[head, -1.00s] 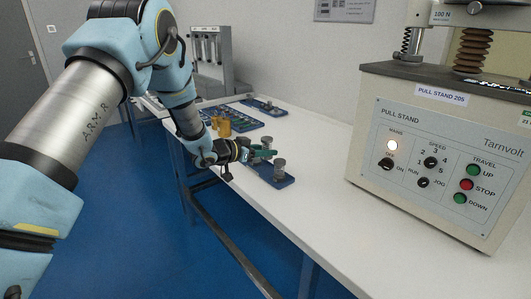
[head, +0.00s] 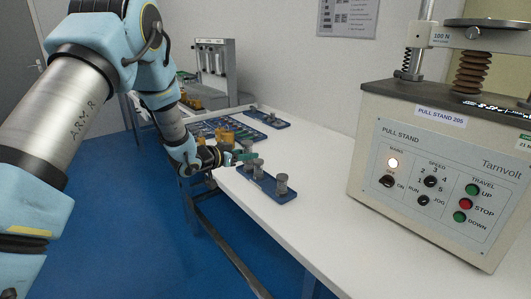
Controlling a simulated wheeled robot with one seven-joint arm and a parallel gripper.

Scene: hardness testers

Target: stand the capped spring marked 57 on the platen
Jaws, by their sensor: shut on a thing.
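My gripper (head: 240,157), with green fingers, is at the far end of my arm, low over the left end of a blue tray (head: 268,186) on the white bench. It is shut on what looks like a grey capped spring, mostly hidden by the fingers. Another grey capped spring (head: 258,168) stands in the tray just right of the fingertips, and one more (head: 281,183) stands at the tray's right end. I cannot read the number on any of them. The platen (head: 488,22) is a bare round metal disc above a brown bellows on the pull stand.
The pull stand (head: 430,170) stands on the right of the bench (head: 330,215), its lamp lit. More blue trays (head: 268,119) and amber pieces (head: 226,136) lie behind my gripper. A grey rack (head: 213,70) stands at the back. The bench between tray and stand is clear.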

